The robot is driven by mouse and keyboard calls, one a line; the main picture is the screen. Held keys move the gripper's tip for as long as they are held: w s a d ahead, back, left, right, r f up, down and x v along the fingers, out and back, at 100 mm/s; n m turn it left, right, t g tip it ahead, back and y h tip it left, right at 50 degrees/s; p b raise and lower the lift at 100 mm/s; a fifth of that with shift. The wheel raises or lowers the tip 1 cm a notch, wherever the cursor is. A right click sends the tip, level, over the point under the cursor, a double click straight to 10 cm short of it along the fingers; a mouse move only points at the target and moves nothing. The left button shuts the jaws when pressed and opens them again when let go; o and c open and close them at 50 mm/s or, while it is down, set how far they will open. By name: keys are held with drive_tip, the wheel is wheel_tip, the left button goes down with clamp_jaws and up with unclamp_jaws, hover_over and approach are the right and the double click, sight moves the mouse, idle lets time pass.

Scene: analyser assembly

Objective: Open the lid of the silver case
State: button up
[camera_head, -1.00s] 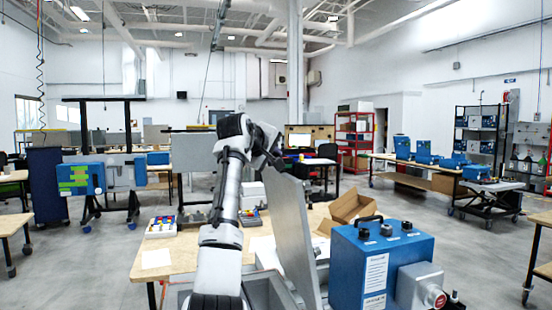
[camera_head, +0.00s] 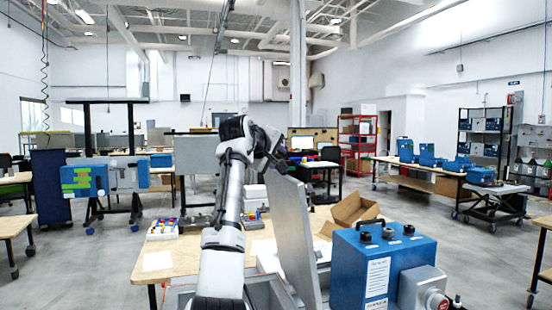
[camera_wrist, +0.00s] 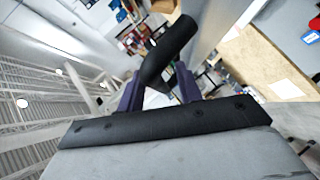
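The silver case (camera_head: 265,293) is at the bottom centre of the head view, partly hidden by my arm. Its grey lid (camera_head: 297,240) stands raised and nearly upright, slightly tilted. My gripper (camera_head: 276,164) is at the lid's upper edge, small and dark there. In the wrist view, the two dark purple fingers of my gripper (camera_wrist: 157,88) stand apart. A thick black bar, apparently the handle (camera_wrist: 170,48), passes slantwise between the fingertips. Whether both fingers press on it is unclear.
A blue analyser box (camera_head: 400,255) with a top handle stands close right of the lid. A wooden table (camera_head: 180,252) lies behind, with an open cardboard box (camera_head: 355,210) and a tray of coloured parts (camera_head: 163,229). Open floor lies to the left and right.

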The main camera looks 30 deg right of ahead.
drive_tip(key=shift+a, duration=0.1)
drive_tip(key=b+v, duration=0.6)
drive_tip(key=v, duration=0.7)
drive_tip(key=shift+s+a+r, duration=0.2)
drive_tip(key=shift+s+a, duration=0.05)
drive_tip(key=shift+f, duration=0.1)
